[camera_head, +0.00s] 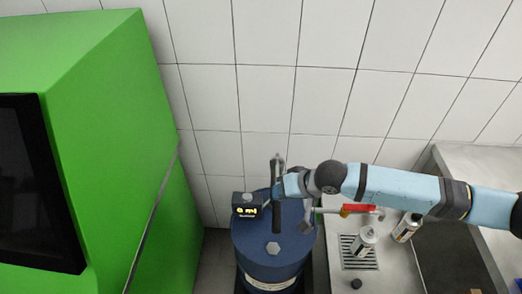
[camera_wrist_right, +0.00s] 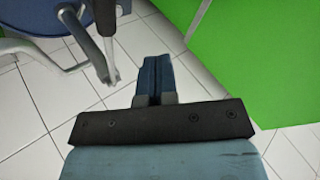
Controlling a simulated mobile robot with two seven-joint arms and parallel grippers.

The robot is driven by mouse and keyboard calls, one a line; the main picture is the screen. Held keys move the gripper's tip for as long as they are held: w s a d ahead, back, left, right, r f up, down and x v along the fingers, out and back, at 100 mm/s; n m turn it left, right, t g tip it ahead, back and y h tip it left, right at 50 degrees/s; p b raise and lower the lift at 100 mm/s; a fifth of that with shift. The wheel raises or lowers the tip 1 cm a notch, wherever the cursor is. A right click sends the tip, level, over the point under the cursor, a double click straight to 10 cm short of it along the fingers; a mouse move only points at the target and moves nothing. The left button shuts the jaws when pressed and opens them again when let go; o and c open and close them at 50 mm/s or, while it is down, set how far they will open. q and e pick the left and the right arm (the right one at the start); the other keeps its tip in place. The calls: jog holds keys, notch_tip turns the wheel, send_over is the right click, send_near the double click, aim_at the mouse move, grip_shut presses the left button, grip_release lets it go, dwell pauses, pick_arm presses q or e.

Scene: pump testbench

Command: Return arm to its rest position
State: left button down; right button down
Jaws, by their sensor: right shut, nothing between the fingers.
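My right arm (camera_head: 400,186) is light blue with black joints. In the head view it reaches in from the right edge to above the blue drum (camera_head: 262,255). My right gripper (camera_head: 279,188) is at the arm's end, over the drum, and partly hidden by the wrist. In the right wrist view the fingers (camera_wrist_right: 156,82) are together with nothing between them. Beyond them is white tiled floor, and the blue drum (camera_wrist_right: 35,18) is at upper left with grey metal pipes (camera_wrist_right: 95,48) beside it. My left gripper is not in view.
A green cabinet (camera_head: 110,130) with a dark screen fills the left; it also shows in the right wrist view (camera_wrist_right: 250,60). Spray cans (camera_head: 364,242), a red handle (camera_head: 359,208) and a drain grate are on the metal counter.

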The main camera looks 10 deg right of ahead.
jog(key=s+a+r+n, duration=0.25)
jog(key=s+a, duration=0.35)
jog(key=s, duration=0.3)
jog(key=s+d+f+g+h, duration=0.1)
jog(key=s+d+f+h, duration=0.2)
jog(key=s+d+h, duration=0.85)
notch_tip(320, 180, down, 14)
jog(key=w+t+y, duration=0.2)
jog(key=t+y, duration=0.4)
jog(key=y, duration=0.1)
jog(key=shift+w+t, duration=0.25)
jog(key=shift+t, duration=0.15)
jog(key=shift+m, duration=0.25)
jog(key=shift+a, duration=0.1)
